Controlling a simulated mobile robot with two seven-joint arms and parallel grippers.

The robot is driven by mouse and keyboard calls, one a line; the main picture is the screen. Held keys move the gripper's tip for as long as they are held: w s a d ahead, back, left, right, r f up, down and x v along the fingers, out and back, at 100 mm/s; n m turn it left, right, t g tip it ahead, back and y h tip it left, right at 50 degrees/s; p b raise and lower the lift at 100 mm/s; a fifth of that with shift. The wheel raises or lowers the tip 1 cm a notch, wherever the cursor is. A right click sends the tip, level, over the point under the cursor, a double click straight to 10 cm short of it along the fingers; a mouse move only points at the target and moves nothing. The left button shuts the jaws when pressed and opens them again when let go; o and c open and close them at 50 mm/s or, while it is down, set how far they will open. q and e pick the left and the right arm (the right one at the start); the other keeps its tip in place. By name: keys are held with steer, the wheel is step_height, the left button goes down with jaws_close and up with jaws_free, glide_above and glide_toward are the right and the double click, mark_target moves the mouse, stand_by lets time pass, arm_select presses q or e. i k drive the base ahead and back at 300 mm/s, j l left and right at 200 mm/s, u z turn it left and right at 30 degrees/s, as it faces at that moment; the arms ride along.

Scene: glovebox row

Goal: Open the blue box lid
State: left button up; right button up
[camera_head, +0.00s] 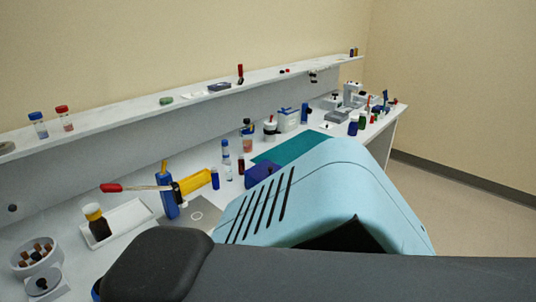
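A small dark blue box (263,174) stands on the white bench, just left of a large light-blue slotted casing (340,180). The casing covers part of its right side. I cannot make out whether its lid is open or shut. Neither of my grippers shows. A dark arm link of mine crosses the bottom of the view, with no fingertips visible.
The bench holds a white tray with a brown bottle (97,222), a blue cylinder (168,203), a yellow-handled tool (194,182), a round vial rack (37,256) and a teal mat (292,147). A raised shelf (190,92) runs behind with small items.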

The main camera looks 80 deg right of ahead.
mark_target(260, 172)
steer(key=z, duration=2)
steer(key=i+l, duration=0.3)
steer(key=l, duration=0.15)
steer(key=i+l, duration=0.3)
steer(key=l, duration=0.15)
steer(key=i+l, duration=0.3)
steer(key=l, duration=0.15)
